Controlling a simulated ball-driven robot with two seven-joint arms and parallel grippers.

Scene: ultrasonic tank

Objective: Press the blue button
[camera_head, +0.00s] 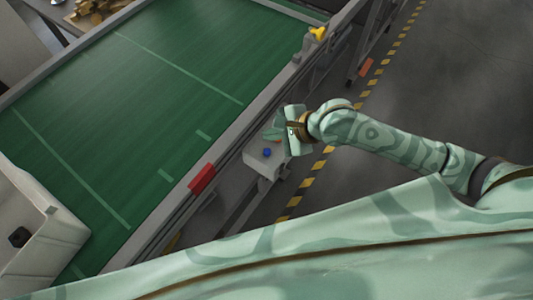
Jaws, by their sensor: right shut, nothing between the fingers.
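The blue button (267,152) is a small round knob on top of a light grey box (260,162), which sits beside the conveyor's right-hand rail. A small red spot, perhaps another button, shows on the same box near the gripper. My right gripper (276,136) is over the back part of the box, a little behind the blue button in the picture. Its fingers are shut and empty. The blue button is uncovered, and the fingers look apart from it. Part of the box's right side is hidden by the gripper. My left gripper is not in view.
A green conveyor belt (130,95) with pale lines fills the left. A red block (202,178) and a yellow fitting (318,33) sit on its rail. A whitish bin (40,245) stands lower left. Dark floor with yellow-black tape (318,168) lies right.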

